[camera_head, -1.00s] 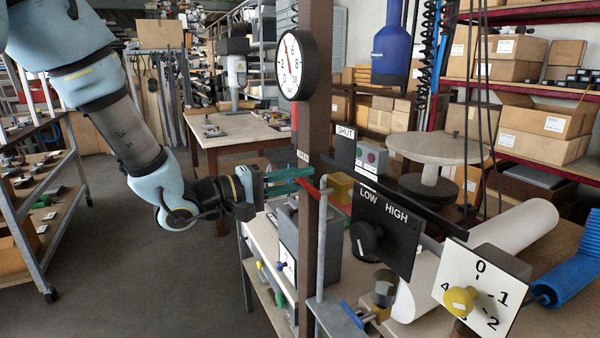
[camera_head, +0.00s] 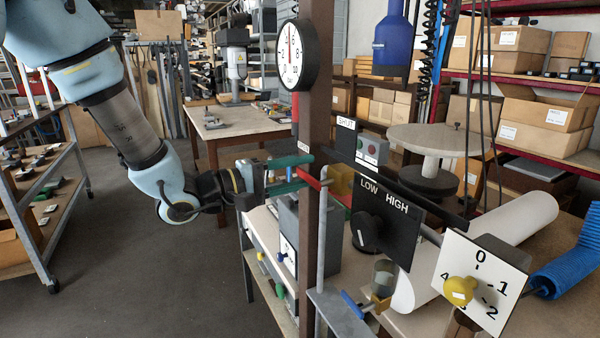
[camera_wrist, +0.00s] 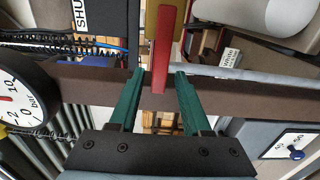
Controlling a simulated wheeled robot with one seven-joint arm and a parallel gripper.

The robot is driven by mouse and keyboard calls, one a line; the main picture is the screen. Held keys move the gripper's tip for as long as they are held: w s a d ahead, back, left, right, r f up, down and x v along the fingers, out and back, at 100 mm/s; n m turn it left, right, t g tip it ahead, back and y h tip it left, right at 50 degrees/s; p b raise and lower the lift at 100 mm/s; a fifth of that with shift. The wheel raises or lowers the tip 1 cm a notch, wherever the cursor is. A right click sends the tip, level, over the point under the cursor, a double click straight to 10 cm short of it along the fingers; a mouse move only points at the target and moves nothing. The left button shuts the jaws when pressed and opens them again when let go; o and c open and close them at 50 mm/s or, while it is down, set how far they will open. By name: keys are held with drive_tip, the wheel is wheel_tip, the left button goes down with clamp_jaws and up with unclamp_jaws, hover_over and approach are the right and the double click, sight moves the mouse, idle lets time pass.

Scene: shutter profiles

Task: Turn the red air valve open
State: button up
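The red valve handle (camera_head: 311,178) is a flat lever beside the brown post, in front of a yellow block (camera_head: 341,181). In the wrist view the red handle (camera_wrist: 161,50) runs down from the top, and its lower end lies between my fingertips. My gripper (camera_head: 304,172) reaches in from the left with its green fingers at the post. In the wrist view my gripper (camera_wrist: 159,74) is open, with one finger on each side of the handle and visible gaps. The lever's pivot is hard to make out.
A round pressure gauge (camera_head: 298,55) is mounted on the brown post (camera_head: 313,130) above my gripper. A black LOW/HIGH panel (camera_head: 385,222), a grey upright bar (camera_head: 322,240) and a yellow-knobbed dial (camera_head: 485,285) crowd the right. Open floor lies left.

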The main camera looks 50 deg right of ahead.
drive_tip(key=b+v, duration=0.3)
drive_tip(key=v, duration=0.7)
drive_tip(key=shift+w+a+b, duration=0.15)
drive_tip(key=shift+a+b, duration=0.15)
drive_tip(key=shift+a, duration=0.1)
